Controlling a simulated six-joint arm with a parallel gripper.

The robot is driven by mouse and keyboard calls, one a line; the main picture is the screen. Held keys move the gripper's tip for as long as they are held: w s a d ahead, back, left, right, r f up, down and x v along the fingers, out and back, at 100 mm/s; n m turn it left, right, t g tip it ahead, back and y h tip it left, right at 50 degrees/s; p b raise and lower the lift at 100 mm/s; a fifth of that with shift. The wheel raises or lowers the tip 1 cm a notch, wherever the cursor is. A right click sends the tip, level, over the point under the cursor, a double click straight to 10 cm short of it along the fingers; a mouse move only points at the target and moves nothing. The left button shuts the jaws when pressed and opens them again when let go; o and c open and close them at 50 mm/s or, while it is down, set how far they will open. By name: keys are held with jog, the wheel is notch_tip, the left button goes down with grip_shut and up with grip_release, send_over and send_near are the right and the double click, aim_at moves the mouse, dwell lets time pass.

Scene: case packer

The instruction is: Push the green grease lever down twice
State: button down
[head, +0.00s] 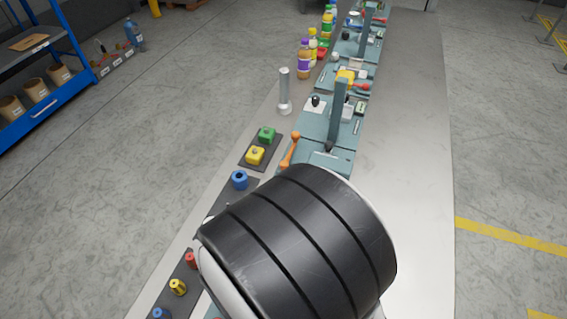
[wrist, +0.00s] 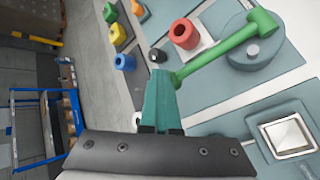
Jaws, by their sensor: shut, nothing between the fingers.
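The green grease lever (wrist: 228,47) shows in the wrist view as a long bar, running from upper right down to a rounded end near the middle. It passes beside a round grey-teal housing (wrist: 257,52) with a small grey knob. My gripper (wrist: 162,78) is shut and empty, with its teal fingertips just left of the lever's lower-left end. I cannot tell if they touch it. In the head view, my dark arm covers the near part of the bench, and neither the lever nor the gripper shows.
A red ring-shaped part (wrist: 185,34) on a white plate and a black knob (wrist: 156,55) are close to the fingertips. A blue ring (wrist: 125,62) lies to the left. A square metal-framed recess (wrist: 287,136) is at lower right. An orange lever (head: 290,150) stands farther along the bench.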

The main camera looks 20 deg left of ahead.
jog(key=shift+d+r, duration=0.15)
jog(key=shift+r, duration=0.7)
jog(key=shift+d+r, duration=0.15)
jog(key=shift+r, duration=0.65)
jog(key=shift+d+r, duration=0.2)
jog(key=shift+r, duration=1.05)
jog(key=shift+d+r, duration=0.15)
jog(key=shift+r, duration=1.1)
